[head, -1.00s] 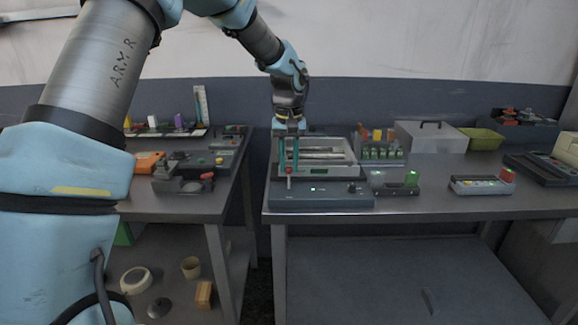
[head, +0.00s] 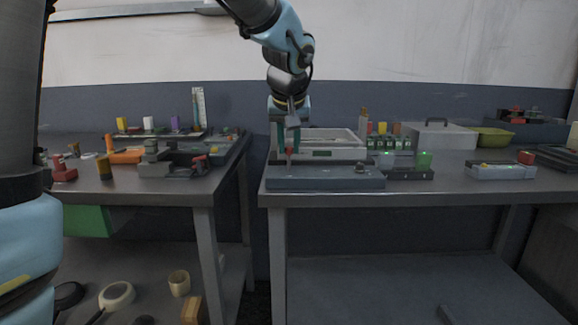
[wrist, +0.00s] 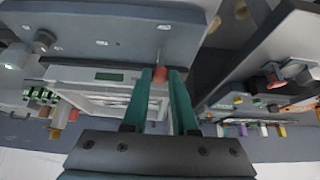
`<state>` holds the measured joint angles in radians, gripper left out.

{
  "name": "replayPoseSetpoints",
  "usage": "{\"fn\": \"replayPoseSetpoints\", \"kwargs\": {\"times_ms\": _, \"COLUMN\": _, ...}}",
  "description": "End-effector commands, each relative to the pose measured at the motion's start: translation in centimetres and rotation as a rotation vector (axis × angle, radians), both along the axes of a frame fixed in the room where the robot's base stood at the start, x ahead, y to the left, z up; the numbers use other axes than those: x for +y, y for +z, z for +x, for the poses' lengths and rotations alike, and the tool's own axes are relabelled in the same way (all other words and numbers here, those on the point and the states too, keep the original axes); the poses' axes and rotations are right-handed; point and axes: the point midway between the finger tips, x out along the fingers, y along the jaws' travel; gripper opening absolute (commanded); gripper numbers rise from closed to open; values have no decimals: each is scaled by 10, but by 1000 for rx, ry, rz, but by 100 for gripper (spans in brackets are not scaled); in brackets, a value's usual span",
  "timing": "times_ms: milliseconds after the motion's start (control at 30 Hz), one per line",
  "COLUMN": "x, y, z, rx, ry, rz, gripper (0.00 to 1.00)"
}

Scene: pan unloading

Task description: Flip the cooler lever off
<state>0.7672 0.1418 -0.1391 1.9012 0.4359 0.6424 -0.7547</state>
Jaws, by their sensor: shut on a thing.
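The cooler's low grey control box (head: 330,181) sits at the front left of the right table, with a light-framed unit (head: 335,138) behind it. My gripper (head: 288,154) points down over the left part of the box. In the wrist view, my gripper's teal fingers (wrist: 161,76) are shut on the lever's red tip (wrist: 159,77). The lever's thin pale stem (wrist: 160,54) runs from the tip to the grey box (wrist: 110,28). In the head view the fingers partly hide the lever, so its exact tilt is unclear.
A small device with a green block (head: 424,160) stands just right of the box. A grey lidded case (head: 440,136) and a green bin (head: 493,137) stand farther back right. The left table (head: 110,190) is across a gap and holds several parts.

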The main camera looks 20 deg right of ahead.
Motion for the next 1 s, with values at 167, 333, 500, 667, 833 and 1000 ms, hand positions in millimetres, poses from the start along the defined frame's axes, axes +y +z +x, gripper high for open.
{"fn": "replayPoseSetpoints", "kwargs": {"times_ms": 167, "x": 2, "y": -12, "z": -6, "rx": -77, "ry": -1, "rz": -38, "gripper": 0}}
{"fn": "replayPoseSetpoints", "kwargs": {"times_ms": 333, "x": 4, "y": -14, "z": -11, "rx": -144, "ry": -2, "rz": -70, "gripper": 0}}
{"fn": "replayPoseSetpoints", "kwargs": {"times_ms": 500, "x": 7, "y": -14, "z": -15, "rx": -204, "ry": -1, "rz": -97, "gripper": 0}}
{"fn": "replayPoseSetpoints", "kwargs": {"times_ms": 667, "x": 8, "y": -14, "z": -18, "rx": -247, "ry": 0, "rz": -117, "gripper": 0}}
{"fn": "replayPoseSetpoints", "kwargs": {"times_ms": 833, "x": 9, "y": -13, "z": -20, "rx": -281, "ry": 0, "rz": -131, "gripper": 0}}
{"fn": "replayPoseSetpoints", "kwargs": {"times_ms": 1000, "x": 10, "y": -11, "z": -21, "rx": -299, "ry": 0, "rz": -141, "gripper": 0}}
